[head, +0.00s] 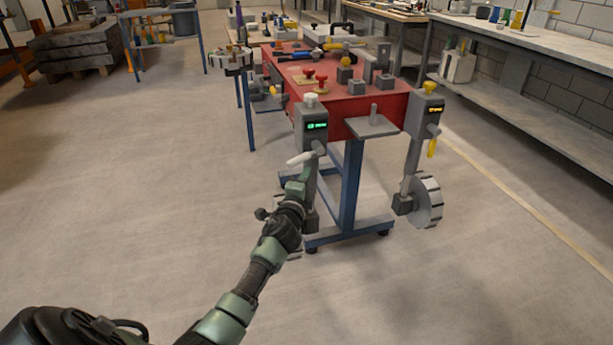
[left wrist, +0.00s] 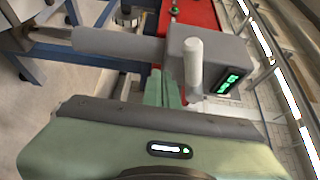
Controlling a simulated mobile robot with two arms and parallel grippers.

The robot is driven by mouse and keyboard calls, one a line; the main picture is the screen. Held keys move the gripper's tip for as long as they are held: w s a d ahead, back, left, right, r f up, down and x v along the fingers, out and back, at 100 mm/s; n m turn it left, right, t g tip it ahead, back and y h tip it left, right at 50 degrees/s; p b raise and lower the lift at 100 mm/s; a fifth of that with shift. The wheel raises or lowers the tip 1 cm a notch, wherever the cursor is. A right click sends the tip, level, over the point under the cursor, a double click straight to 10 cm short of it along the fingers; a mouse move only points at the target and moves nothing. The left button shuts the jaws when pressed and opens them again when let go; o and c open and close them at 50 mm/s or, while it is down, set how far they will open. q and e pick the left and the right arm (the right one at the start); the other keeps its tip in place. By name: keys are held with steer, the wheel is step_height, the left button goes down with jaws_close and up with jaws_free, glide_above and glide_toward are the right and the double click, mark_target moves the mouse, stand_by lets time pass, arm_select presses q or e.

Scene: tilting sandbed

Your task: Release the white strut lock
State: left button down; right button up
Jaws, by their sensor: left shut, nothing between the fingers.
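The white strut lock is a white lever (head: 300,158) on a grey box (head: 311,128) with a lit green display, at the near left corner of the red bed. A white knob (head: 311,99) tops this box. In the left wrist view the white lever (left wrist: 194,67) sticks out from the box toward the camera. My left gripper (head: 298,184) is just below the lever in the head view, shut and empty. In the left wrist view its green fingers (left wrist: 166,88) lie left of the lever, apart from it as far as I can see. My right gripper is not in view.
The red bed (head: 374,105) stands on a blue wheeled frame (head: 352,185) and carries grey blocks and tools. At its right corner is a similar box (head: 424,112) with a yellow lever (head: 432,147) and a wheel (head: 427,200) below. The floor to the left is clear.

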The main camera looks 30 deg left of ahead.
arm_select(q)
steer(key=s+d+r+p, duration=0.2)
steer(key=s+d+r, duration=0.1)
steer(key=s+d, duration=0.3)
steer(key=shift+s+d, duration=0.15)
steer(key=shift+s, duration=0.25)
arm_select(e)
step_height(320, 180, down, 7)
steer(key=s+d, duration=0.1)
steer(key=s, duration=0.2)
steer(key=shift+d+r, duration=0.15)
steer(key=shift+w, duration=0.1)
